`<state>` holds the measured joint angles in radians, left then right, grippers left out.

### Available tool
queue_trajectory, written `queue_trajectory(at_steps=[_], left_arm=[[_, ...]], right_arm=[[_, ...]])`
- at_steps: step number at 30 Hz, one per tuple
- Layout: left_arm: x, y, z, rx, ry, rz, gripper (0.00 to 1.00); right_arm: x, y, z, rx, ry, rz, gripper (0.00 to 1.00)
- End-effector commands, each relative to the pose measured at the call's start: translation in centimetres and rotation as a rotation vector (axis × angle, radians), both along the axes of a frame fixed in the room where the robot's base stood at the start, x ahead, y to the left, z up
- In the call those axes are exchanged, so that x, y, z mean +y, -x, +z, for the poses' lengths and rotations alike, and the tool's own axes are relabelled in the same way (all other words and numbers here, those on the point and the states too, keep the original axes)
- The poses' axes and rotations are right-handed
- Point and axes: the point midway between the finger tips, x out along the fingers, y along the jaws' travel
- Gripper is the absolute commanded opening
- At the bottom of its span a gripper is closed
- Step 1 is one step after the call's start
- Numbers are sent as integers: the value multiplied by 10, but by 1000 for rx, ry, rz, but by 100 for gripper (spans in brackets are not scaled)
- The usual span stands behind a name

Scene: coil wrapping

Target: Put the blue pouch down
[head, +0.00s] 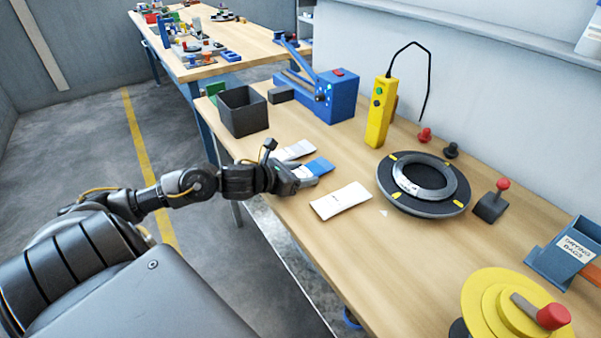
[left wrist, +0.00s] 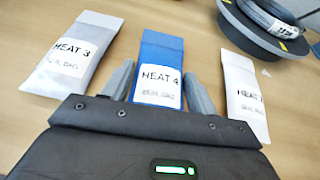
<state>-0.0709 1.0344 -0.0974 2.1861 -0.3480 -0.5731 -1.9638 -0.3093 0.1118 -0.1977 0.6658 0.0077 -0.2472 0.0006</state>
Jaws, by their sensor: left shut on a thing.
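The blue pouch (head: 319,166) has a white label and is near the table's left edge in the head view. In the left wrist view the blue pouch (left wrist: 161,58) reads "HEAT 4" and lies between my two grey fingers. My left gripper (head: 300,173) is shut on it; the fingers also show in the left wrist view (left wrist: 160,92). The pouch is low over the wooden table (head: 270,203); I cannot tell whether it touches the top. My right gripper is in neither view.
A white pouch (head: 297,150) lies behind the blue one, and another white pouch (head: 340,200) lies in front. A black bin (head: 243,112) stands behind. A coil on a dark round turntable (head: 423,183) and a yellow pendant (head: 380,112) stand to the right.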

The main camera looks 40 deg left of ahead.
Motion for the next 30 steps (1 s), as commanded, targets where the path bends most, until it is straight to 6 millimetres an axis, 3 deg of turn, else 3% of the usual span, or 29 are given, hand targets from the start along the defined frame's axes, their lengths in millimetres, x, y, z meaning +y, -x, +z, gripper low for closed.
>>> queue_trajectory(at_steps=[11, 12, 16, 29, 30], left_arm=[[0, 0, -6, -1, -1, 0, 35], [0, 0, -5, -1, -1, 0, 62], [0, 0, -5, -1, -1, 0, 79], [0, 0, -3, 2, 2, 1, 80], [1, 4, -5, 1, -3, 0, 80]], right_arm=[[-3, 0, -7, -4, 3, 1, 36], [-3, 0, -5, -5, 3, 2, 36], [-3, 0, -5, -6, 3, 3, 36], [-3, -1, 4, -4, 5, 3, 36], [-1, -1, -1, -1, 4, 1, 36]])
